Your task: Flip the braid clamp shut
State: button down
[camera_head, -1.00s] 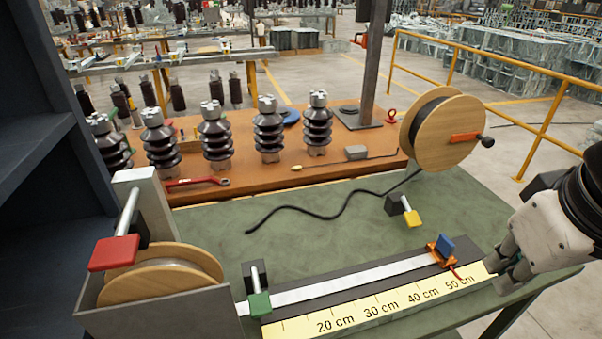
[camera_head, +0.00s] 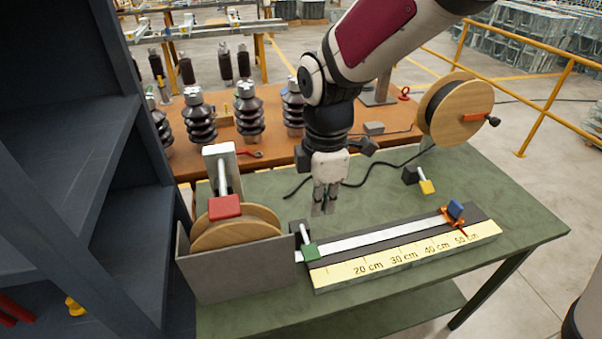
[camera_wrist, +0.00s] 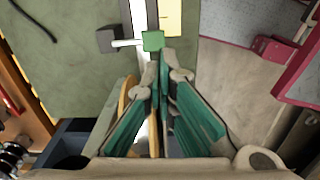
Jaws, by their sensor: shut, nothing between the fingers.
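The green-tipped lever clamp (camera_head: 310,251) is at the left end of the ruler, where the pale braid strip (camera_head: 375,237) enters from the reel box. Its metal rod runs from a black block to the green tip and crosses the strip's line. In the wrist view the green tip (camera_wrist: 153,40) lies just ahead of my fingertips. My gripper (camera_head: 323,209) points down above the green table, behind the strip and slightly right of the clamp. It is shut and empty. I cannot tell whether it touches the clamp.
A red-tipped lever (camera_head: 225,207) stands over the left reel (camera_head: 235,230). A yellow-tipped lever (camera_head: 427,187) is at the back right. A blue and orange piece (camera_head: 455,212) sits on the ruler's right end. A cable reel (camera_head: 458,108) stands behind. A dark shelf (camera_head: 80,150) flanks the left.

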jog(key=shift+s+a+f+n, duration=0.1)
jog(key=shift+a+f+n, duration=0.1)
jog(key=shift+a, duration=0.2)
jog(key=shift+a+f+n, duration=0.1)
jog(key=shift+a+n, duration=0.1)
jog(key=shift+a, duration=0.15)
jog(key=p, duration=0.2)
send_near(312, 255)
notch_tip(312, 255, down, 5)
jog(key=shift+s+f, duration=0.15)
jog(key=shift+f, duration=0.85)
